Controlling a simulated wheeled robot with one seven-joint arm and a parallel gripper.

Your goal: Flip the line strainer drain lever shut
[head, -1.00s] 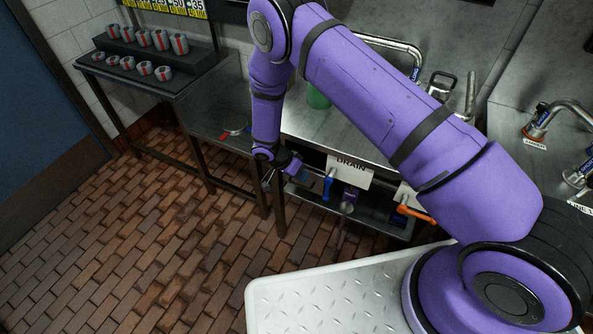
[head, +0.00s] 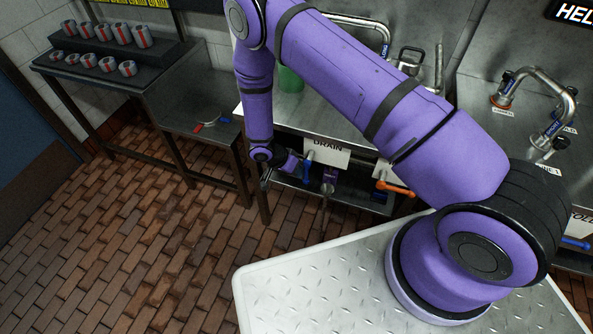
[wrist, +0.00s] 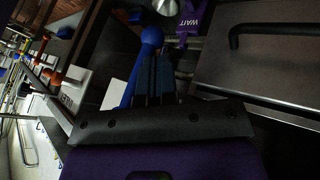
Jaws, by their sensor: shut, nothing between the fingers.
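A blue lever (head: 307,170) hangs under the counter edge, below a white DRAIN sign (head: 327,151). No line strainer label is readable, so I cannot confirm which lever is the strainer drain's. In the wrist view a blue handle (wrist: 151,38) with a rounded end lies right by my fingers; whether they touch is unclear.
A purple WAIT tag (head: 328,187) hangs right of the blue lever, and an orange lever (head: 396,189) is farther right. A red-handled part (head: 211,123) lies on the side table. The brick floor at left is clear.

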